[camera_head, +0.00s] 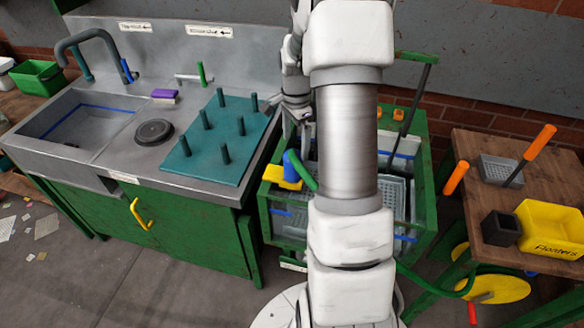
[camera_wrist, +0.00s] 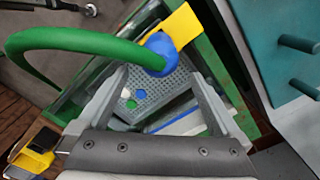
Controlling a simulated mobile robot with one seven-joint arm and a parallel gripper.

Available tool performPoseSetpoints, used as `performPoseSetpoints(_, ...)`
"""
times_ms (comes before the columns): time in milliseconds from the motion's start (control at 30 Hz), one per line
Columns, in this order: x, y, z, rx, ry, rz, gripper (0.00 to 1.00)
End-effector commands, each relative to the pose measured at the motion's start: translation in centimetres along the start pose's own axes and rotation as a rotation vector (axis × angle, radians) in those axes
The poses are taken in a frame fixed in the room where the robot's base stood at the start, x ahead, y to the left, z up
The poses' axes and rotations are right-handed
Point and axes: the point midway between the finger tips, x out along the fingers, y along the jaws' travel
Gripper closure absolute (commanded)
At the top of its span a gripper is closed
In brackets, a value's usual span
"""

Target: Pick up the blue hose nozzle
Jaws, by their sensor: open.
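The blue hose nozzle (camera_head: 290,160) sits at a yellow bracket (camera_head: 283,178) on the left rim of the green cart, with a green hose (camera_head: 303,174) attached. In the wrist view the nozzle (camera_wrist: 161,50) shows as a rounded blue piece at the end of the thick green hose (camera_wrist: 70,40), beside the yellow bracket (camera_wrist: 186,28). My gripper (camera_wrist: 162,80) is open and empty. Its fingertips lie on either side of and just below the nozzle in the wrist picture; whether they are level with it I cannot tell. My arm hides part of the cart in the head view.
The green cart (camera_head: 425,155) holds a perforated grey tray (camera_wrist: 172,98) with several small coloured pieces. A teal peg board (camera_head: 200,165) lies on the counter at left. A wooden table (camera_head: 480,150) at right bears a yellow bin (camera_head: 550,225) and a black box (camera_head: 501,228).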

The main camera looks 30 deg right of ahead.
Motion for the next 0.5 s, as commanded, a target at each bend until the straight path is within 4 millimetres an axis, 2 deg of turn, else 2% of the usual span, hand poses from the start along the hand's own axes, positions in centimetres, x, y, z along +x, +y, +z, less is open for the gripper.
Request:
performPoseSetpoints(100, 2.5, 0.1, 0.0, 0.001, -0.002, 0.004, 0.0)
performPoseSetpoints(200, 3.9, 0.1, 0.0, 0.001, -0.001, 0.002, 0.0)
performPoseSetpoints(500, 6.2, 0.2, 0.4, 0.0, -0.001, 0.003, 0.0)
